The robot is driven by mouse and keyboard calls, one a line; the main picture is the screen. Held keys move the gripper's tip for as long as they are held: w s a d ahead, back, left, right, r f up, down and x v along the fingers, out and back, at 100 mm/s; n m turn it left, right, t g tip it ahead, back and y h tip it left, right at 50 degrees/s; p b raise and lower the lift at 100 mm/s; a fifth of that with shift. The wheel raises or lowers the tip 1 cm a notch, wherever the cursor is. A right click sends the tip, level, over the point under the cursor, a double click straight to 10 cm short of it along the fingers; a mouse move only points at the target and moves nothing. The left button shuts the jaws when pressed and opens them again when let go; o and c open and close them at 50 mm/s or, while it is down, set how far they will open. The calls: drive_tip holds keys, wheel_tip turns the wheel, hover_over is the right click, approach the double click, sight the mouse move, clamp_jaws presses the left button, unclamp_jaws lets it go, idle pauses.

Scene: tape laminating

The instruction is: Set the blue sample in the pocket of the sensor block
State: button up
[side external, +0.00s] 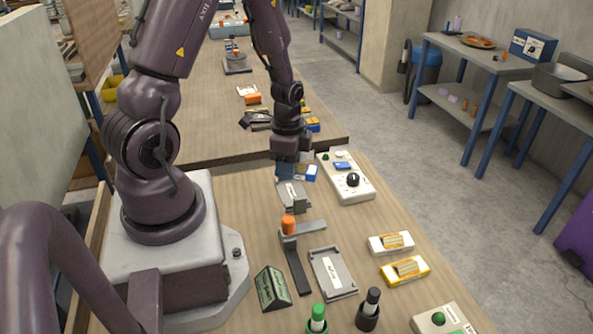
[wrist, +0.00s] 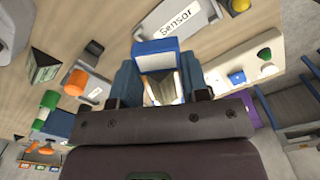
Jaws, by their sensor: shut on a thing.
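The blue sample (wrist: 156,52), a blue block with a white band, sits between the blue fingers of my gripper (wrist: 160,78) in the wrist view. My gripper (side external: 298,170) is shut on it, and in the side view the sample (side external: 312,173) shows at the fingertips. The sensor block (side external: 293,196) is grey with a white label and stands just below and in front of the gripper. It also shows at the top of the wrist view (wrist: 150,27), labelled "Sensor". The sample appears above the block, apart from it. I cannot make out the pocket clearly.
A white control panel (side external: 356,190) with a black knob stands close on the right. An orange-capped stand (side external: 289,226), a grey tray (side external: 334,290) and a green wedge (side external: 272,288) stand nearer the camera. Two small white and yellow holders (side external: 405,270) lie at the right.

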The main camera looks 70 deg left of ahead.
sight(290, 188)
drive_tip(key=a+m, duration=0.1)
drive_tip(key=m, duration=0.1)
drive_tip(key=a+m, duration=0.1)
drive_tip(key=shift+a+f+m, duration=0.15)
drive_tip(key=shift+f+m, duration=0.2)
drive_tip(key=shift+m, duration=0.05)
drive_tip(key=shift+w+a+f+m, duration=0.1)
drive_tip(key=shift+a+m, duration=0.1)
drive_tip(key=shift+m, duration=0.3)
drive_tip(key=shift+w+a+m, duration=0.1)
drive_tip(key=shift+a+m, duration=0.05)
drive_tip(key=shift+m, duration=0.35)
drive_tip(key=m, duration=0.3)
drive_tip(key=shift+w+a, duration=0.3)
drive_tip(key=shift+w, duration=0.05)
drive_tip(key=m, duration=0.3)
drive_tip(key=shift+f, duration=2.7)
drive_tip(key=shift+f, duration=0.7)
